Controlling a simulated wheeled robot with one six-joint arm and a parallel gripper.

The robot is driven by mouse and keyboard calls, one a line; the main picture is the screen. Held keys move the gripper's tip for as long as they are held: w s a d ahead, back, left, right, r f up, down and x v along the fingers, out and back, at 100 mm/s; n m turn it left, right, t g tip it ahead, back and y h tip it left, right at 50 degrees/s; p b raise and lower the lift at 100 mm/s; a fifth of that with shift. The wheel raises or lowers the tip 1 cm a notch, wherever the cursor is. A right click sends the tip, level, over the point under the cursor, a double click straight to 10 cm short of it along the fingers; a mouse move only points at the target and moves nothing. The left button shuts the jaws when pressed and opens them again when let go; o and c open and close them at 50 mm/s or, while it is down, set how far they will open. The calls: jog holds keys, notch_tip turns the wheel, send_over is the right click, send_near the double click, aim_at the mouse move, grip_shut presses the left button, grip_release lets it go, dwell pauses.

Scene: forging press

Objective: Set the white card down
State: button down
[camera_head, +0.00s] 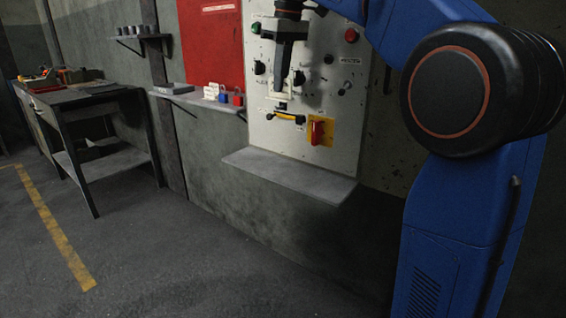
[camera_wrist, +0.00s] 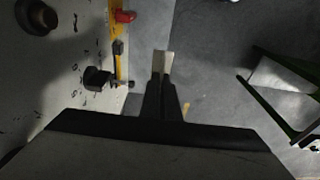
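A white card (camera_wrist: 163,61) shows as a small pale piece at the fingertips of my gripper (camera_wrist: 162,82) in the wrist view. The fingers are close together on it. In the head view my gripper (camera_head: 279,90) points down in front of the pale control panel (camera_head: 335,100), and the card (camera_head: 283,97) shows pale at its tips, hard to separate from the panel behind. The card is held in the air, above the grey ledge (camera_head: 290,175).
The panel carries knobs and a red rotary switch (camera_head: 318,131) on a yellow plate. A wall shelf (camera_head: 205,101) to the left holds white labels (camera_head: 212,91), a blue padlock (camera_head: 224,97) and a red padlock (camera_head: 238,99). A workbench (camera_head: 85,95) stands farther left. The ledge looks bare.

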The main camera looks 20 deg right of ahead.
send_over(278, 176)
jog(key=f, duration=1.5)
jog(key=s+f, duration=0.1)
jog(key=f, duration=0.7)
jog(key=shift+d+f, duration=0.2)
jog(key=shift+d, duration=0.05)
jog(key=shift+f, duration=0.1)
jog(key=c, duration=2.4)
grip_release()
jog(key=shift+c, duration=0.2)
jog(key=o, duration=0.4)
